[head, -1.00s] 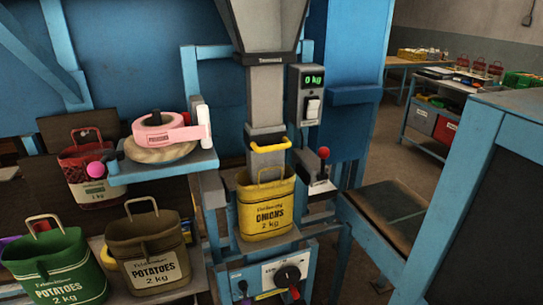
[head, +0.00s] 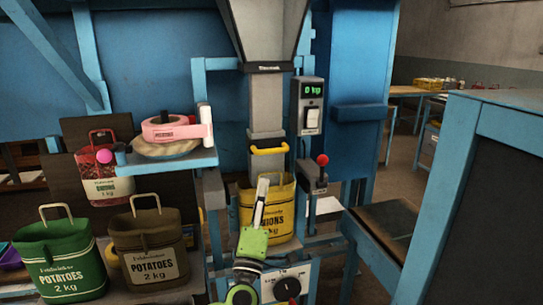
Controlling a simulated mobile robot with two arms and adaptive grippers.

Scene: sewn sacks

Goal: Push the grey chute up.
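The grey chute (head: 265,110) hangs straight down below the grey hopper (head: 265,30). A yellow handle (head: 269,150) crosses its lower front. The chute's lower end is just above or inside the mouth of the yellow onions sack (head: 281,222); I cannot tell which. My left gripper (head: 262,190) comes up from below, its green wrist under it. It is in front of the sack in the picture and below the yellow handle, apart from it. It shows edge-on, so its opening is unclear. It covers part of the sack's front. My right gripper is out of view.
A scale display (head: 312,90) reads 0 kg at the chute's right, above a red-knobbed lever (head: 322,160). A blue shelf with a pink label roll (head: 172,130) juts out at left. Potato sacks (head: 152,250) stand lower left. A blue-framed panel (head: 490,190) fills the right.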

